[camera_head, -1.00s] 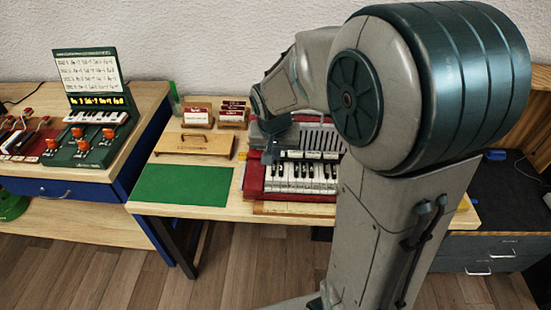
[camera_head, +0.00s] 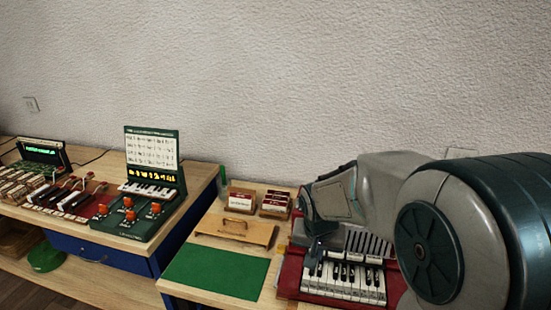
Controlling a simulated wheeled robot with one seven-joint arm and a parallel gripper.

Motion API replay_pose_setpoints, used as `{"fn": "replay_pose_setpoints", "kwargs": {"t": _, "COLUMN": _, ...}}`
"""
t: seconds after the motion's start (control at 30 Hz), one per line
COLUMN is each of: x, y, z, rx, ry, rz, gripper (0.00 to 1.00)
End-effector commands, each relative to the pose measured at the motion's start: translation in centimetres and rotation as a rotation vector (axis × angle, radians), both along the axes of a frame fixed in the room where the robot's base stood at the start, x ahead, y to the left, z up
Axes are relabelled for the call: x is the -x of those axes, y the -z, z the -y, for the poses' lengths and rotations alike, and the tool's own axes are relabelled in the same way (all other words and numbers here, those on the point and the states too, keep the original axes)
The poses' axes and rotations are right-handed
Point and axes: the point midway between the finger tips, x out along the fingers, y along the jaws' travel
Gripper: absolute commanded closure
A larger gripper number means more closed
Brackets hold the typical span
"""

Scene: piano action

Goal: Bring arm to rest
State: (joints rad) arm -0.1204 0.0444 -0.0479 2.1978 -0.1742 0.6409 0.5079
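My arm fills the right side of the head view, its big grey and dark teal joint nearest the camera. My gripper (camera_head: 316,252) shows small and dark at the end of the arm, above the left part of the red piano-action model (camera_head: 292,272). Its fingers are too small and dark to tell whether they are open or shut. The model's black and white keys (camera_head: 345,283) show in front, and my arm hides its right part.
A green mat (camera_head: 215,272), a wooden board with a handle (camera_head: 236,231) and card boxes (camera_head: 241,200) lie left of the model. A green device with a screen (camera_head: 150,190) stands on the left bench. The wall is behind.

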Motion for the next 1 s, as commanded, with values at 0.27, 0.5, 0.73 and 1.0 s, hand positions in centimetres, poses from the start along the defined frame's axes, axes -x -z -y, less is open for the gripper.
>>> {"fn": "replay_pose_setpoints", "kwargs": {"t": 0.27, "x": 7.0, "y": -3.5, "z": 0.8, "rx": -0.004, "ry": -0.108, "rz": -0.008, "gripper": 1.0}}
{"fn": "replay_pose_setpoints", "kwargs": {"t": 0.5, "x": 14.0, "y": -5.0, "z": 1.0, "rx": -0.006, "ry": -0.233, "rz": -0.02, "gripper": 1.0}}
{"fn": "replay_pose_setpoints", "kwargs": {"t": 0.73, "x": 17.3, "y": -5.1, "z": 0.8, "rx": -0.006, "ry": -0.299, "rz": -0.027, "gripper": 1.0}}
{"fn": "replay_pose_setpoints", "kwargs": {"t": 1.0, "x": 17.5, "y": -5.0, "z": 0.8, "rx": -0.007, "ry": -0.307, "rz": -0.028, "gripper": 1.0}}
